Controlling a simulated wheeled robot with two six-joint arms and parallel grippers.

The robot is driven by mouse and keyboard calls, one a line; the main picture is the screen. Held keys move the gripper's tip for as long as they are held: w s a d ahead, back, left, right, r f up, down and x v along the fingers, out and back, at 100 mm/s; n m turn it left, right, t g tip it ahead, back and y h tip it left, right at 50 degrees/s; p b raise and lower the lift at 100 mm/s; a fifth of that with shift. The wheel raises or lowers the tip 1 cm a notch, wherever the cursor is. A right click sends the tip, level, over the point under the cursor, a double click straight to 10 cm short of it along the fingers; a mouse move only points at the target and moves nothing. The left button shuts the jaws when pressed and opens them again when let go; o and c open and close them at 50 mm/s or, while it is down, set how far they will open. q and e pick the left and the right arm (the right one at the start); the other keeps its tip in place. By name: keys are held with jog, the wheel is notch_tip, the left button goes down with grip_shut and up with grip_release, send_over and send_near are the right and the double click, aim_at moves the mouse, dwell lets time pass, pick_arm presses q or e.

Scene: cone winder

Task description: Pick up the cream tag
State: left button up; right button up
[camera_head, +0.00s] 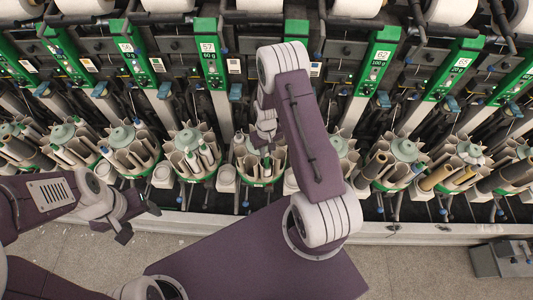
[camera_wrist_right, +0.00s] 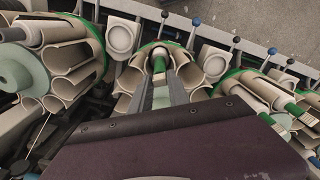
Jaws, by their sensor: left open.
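Several small pale tags sit beside the green number panels in the head view. One (camera_head: 234,66) is right of panel 57, another (camera_head: 158,65) is right of panel 56, and another (camera_head: 315,69) is right of my right arm. They are too small to tell which is the cream one. My left gripper (camera_head: 124,234) is open and empty at the lower left, far from these tags. My right gripper (camera_head: 266,150) points down at a bobbin magazine, below the tags. In the right wrist view its fingers (camera_wrist_right: 160,88) stand either side of a green-marked tube; contact is unclear.
Round bobbin magazines (camera_head: 192,152) line the machine front, with white cups (camera_head: 163,175) between them. A pale rail (camera_head: 430,231) runs along the machine's base. A grey box (camera_head: 503,258) stands at the lower right. The floor (camera_head: 415,268) left of the box is clear.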

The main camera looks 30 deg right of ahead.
jog(key=shift+c, duration=1.3)
jog(key=shift+r, duration=0.55)
notch_tip(320, 180, up, 3)
jog(key=shift+f+b, duration=0.1)
jog(key=shift+b, duration=0.7)
jog(key=s+a+r+p, duration=0.1)
jog(key=s+a+r, duration=0.2)
jog(key=s+r, duration=0.7)
jog(key=shift+s+a, duration=0.25)
jog(key=shift+s, duration=0.35)
